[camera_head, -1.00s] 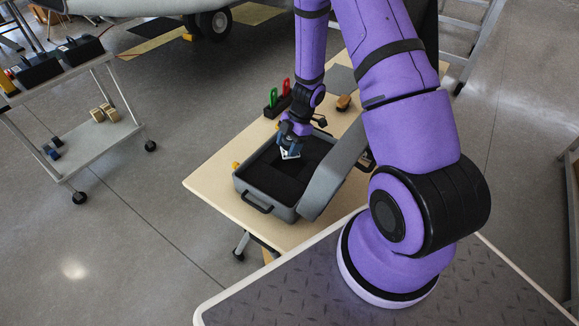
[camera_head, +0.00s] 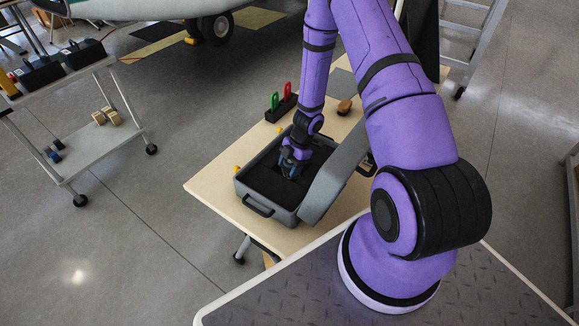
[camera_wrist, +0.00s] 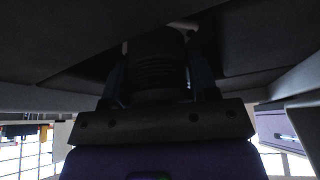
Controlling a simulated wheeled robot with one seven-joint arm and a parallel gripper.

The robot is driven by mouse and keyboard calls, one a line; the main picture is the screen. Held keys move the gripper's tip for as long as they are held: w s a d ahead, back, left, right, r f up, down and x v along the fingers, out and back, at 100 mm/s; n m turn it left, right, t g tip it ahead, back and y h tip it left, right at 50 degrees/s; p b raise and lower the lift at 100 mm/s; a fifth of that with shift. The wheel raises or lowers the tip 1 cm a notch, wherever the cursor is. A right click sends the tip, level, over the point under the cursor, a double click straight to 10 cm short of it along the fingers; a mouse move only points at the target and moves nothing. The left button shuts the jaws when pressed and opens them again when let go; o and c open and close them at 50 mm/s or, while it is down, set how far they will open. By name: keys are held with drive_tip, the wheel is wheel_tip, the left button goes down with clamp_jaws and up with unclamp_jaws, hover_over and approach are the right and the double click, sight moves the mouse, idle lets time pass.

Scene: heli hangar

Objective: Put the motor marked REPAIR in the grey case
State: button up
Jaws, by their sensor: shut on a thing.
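The grey case (camera_head: 262,207) lies open on the wooden table, with its lid (camera_head: 331,186) swung out to the right and a dark lining inside. In the wrist view my gripper (camera_wrist: 160,75) is shut on a dark, ribbed, round body, which is the motor (camera_wrist: 158,70). The wrist view is very dark, and no REPAIR mark can be read. In the head view the motor is mostly hidden by my gripper. I cannot tell whether it touches the case floor.
A black holder with green and red tags (camera_head: 281,104) and a brown brush (camera_head: 344,106) are on the table (camera_head: 213,183) behind the case. A trolley (camera_head: 98,140) with black boxes stands at left. The table's left front corner is clear.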

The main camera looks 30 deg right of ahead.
drive_tip(key=shift+f, duration=0.1)
drive_tip(key=o, duration=0.9)
